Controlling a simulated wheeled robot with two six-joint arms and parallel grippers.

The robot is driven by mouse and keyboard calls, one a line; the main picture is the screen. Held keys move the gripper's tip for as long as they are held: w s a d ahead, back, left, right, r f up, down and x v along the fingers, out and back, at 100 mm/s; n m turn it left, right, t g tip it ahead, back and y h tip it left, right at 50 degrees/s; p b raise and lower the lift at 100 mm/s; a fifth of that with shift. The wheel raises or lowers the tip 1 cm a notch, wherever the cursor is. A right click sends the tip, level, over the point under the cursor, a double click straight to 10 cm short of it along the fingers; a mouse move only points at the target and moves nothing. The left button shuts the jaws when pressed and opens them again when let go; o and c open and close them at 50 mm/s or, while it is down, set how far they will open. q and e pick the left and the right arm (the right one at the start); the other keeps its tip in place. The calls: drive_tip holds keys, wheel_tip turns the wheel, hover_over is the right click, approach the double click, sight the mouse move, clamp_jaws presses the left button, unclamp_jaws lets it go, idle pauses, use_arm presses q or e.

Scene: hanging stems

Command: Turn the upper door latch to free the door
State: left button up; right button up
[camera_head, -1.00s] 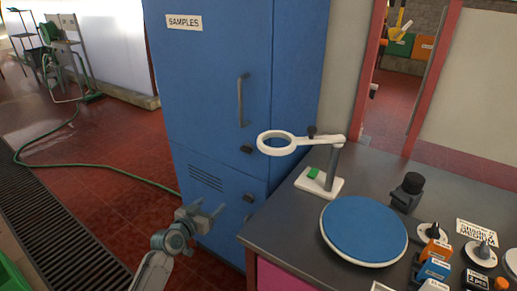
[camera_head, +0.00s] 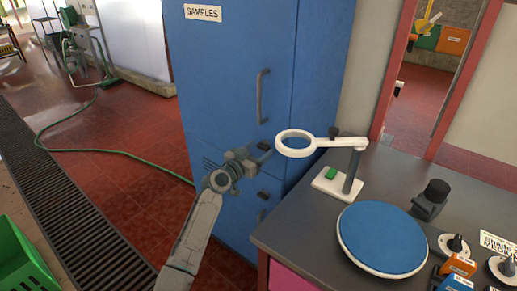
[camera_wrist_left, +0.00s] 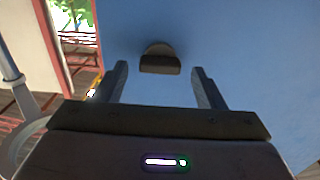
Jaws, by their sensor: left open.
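The blue cabinet (camera_head: 225,75) labelled SAMPLES stands upright with its doors shut. Its small dark upper latch (camera_head: 264,145) sits near the lower edge of the upper door, below the long grey handle. My left gripper (camera_head: 254,157) is just in front of the door, close to this latch. In the left wrist view a dark latch (camera_wrist_left: 160,63) shows ahead, between the lines of the two fingers. The fingers of my left gripper (camera_wrist_left: 159,72) are apart and nothing is held. My right gripper is not in view.
A lower dark latch (camera_head: 264,194) sits on the lower door. A magnifier stand (camera_head: 337,183) reaches its white ring towards the cabinet, right of my gripper. The grey counter holds a blue round pad (camera_head: 382,238). A green hose (camera_head: 120,152) crosses the floor.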

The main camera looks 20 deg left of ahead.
use_arm(q)
drive_tip(key=shift+w+d, duration=0.15)
drive_tip(key=shift+w, duration=0.1)
drive_tip(key=c, duration=1)
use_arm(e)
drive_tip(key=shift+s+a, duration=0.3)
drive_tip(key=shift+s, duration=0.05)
